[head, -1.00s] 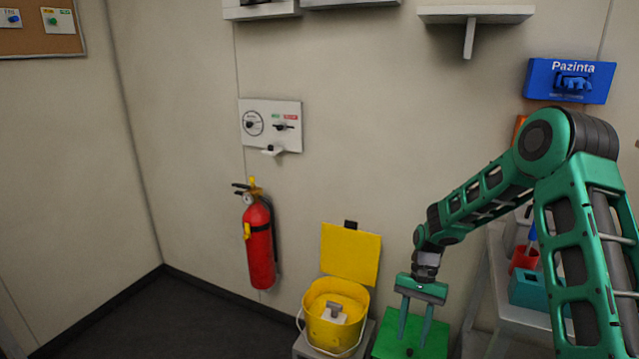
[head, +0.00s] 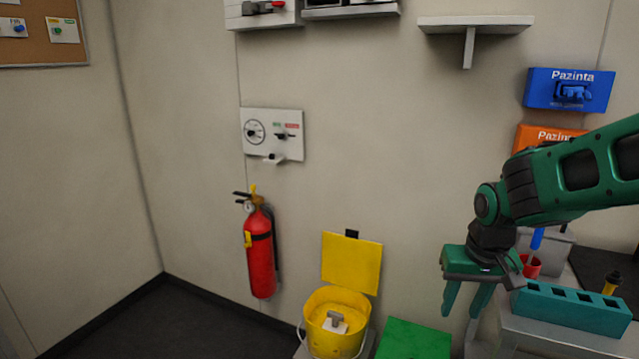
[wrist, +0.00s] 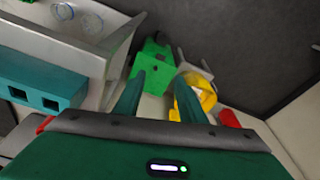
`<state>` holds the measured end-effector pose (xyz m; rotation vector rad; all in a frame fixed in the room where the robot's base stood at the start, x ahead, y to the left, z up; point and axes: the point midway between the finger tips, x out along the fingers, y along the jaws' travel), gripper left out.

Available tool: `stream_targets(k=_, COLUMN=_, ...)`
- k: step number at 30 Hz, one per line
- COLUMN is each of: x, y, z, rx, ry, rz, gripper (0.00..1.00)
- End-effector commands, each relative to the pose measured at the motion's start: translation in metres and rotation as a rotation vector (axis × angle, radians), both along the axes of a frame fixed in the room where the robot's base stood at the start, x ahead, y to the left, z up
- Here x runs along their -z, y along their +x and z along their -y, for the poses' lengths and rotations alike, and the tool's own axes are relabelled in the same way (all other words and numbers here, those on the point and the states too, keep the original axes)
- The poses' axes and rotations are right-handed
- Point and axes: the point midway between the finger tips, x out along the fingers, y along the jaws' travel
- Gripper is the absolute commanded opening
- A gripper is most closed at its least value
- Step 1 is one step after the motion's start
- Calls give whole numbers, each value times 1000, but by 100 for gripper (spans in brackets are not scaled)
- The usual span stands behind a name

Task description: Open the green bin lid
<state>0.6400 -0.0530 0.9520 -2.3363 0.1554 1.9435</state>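The green bin lid (head: 413,340) lies at the bottom of the head view, right of the yellow bin, and looks flat and closed. The bin's lower part is cut off there. My gripper (head: 465,308) is open and empty, up and to the right of the lid in the head view. Its two fingers are spread apart in the wrist view (wrist: 161,88) and touch nothing that I can see.
A yellow bin (head: 335,318) with its yellow lid (head: 351,262) raised stands left of the green one. A red fire extinguisher (head: 260,250) hangs on the wall. A bench with a teal rack (head: 570,308) and a red cup (head: 530,266) is close on the right.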

Motion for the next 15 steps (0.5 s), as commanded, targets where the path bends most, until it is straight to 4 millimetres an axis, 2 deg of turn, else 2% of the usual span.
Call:
stream_targets(k=3, x=-17, y=-18, z=2, rx=-45, ry=-9, rz=71, gripper=37)
stream_targets(k=13, x=-41, y=-55, z=5, rx=-138, ry=-24, rz=209, gripper=37)
stream_targets(k=14, x=-42, y=-58, z=8, rx=-135, ry=-26, rz=212, gripper=37)
stream_targets(k=15, x=-39, y=-68, z=25, rx=-82, ry=-29, rz=174, gripper=37)
